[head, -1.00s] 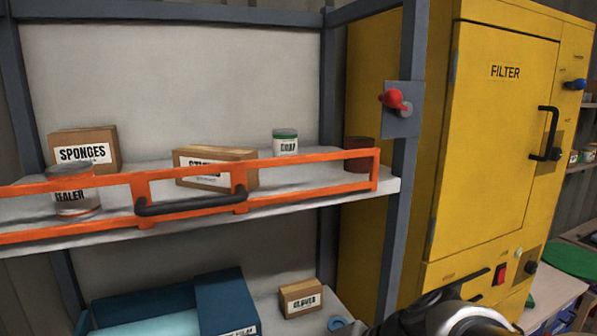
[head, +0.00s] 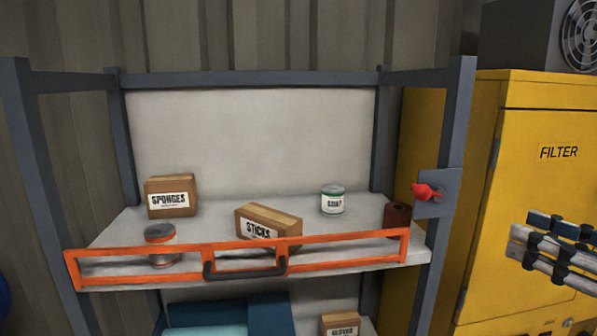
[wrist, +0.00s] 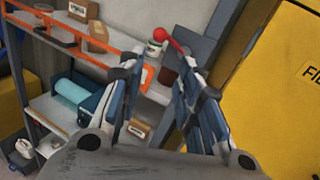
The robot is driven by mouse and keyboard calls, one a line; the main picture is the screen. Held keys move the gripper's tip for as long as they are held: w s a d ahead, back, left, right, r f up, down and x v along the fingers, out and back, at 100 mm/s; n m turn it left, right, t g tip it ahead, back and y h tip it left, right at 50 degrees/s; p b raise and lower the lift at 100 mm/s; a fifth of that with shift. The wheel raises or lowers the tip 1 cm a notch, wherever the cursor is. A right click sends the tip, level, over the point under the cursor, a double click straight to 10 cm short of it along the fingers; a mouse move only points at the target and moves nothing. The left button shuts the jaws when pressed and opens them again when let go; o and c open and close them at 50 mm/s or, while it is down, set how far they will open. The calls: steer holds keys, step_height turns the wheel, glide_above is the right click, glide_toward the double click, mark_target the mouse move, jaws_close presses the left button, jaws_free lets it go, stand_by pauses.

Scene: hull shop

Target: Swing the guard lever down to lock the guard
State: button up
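The guard lever (head: 424,191) has a red knob and sits on a grey plate on the shelf's right post. Its knob points left and toward me. It also shows in the wrist view (wrist: 162,36), beyond the fingertips. The orange guard (head: 340,252) with a black handle (head: 244,270) runs across the front of the upper shelf. My gripper (head: 521,232) is in front of the yellow cabinet, right of and below the lever. In the wrist view (wrist: 158,78) its fingers are apart, with nothing between them, and it does not touch the lever.
The shelf (head: 112,232) holds a sponges box (head: 170,198), a sticks box (head: 262,222), a soap can (head: 332,200), a sealer can (head: 161,245) and a brown can (head: 397,216). The yellow filter cabinet (head: 535,120) stands close on the right.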

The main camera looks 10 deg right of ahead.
mark_target(429, 196)
steer(key=p+x, duration=0.1)
steer(key=x, duration=1.6)
steer(key=shift+w+a+r, duration=0.1)
steer(key=shift+w+a, duration=0.05)
steer(key=shift+w, duration=0.05)
steer(key=shift+c, duration=0.2)
jaws_close()
